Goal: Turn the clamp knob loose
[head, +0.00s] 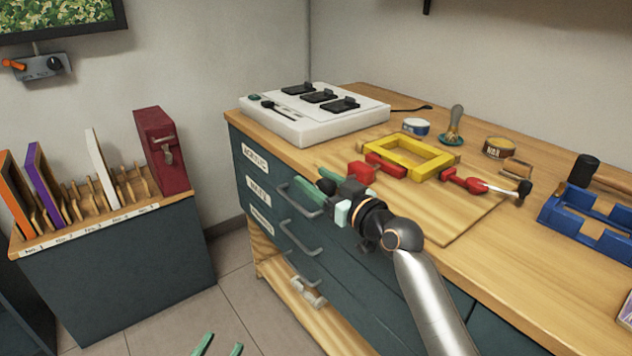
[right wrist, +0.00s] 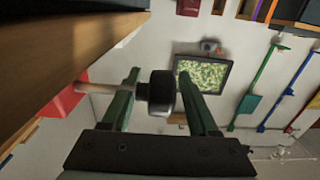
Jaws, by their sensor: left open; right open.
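A yellow frame (head: 432,168) lies on the wooden board on the bench, with red clamp parts (head: 362,172) at its near left side. A black clamp knob (right wrist: 162,93) on a thin shaft stands between the two green fingers of my right gripper (right wrist: 158,73) in the right wrist view. The fingers are on either side of it, open; I cannot tell whether either touches it. In the head view my right gripper (head: 318,183) is at the bench's front edge and partly hides the knob. My left gripper (head: 220,346) is open and empty, low over the floor.
A second red clamp (head: 458,181) with a black knob lies right of the frame. A white switch box (head: 305,118), a tin (head: 499,148), a brush (head: 454,125) and a blue mitre box (head: 594,212) stand on the bench. Drawer handles (head: 298,200) project below the edge.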

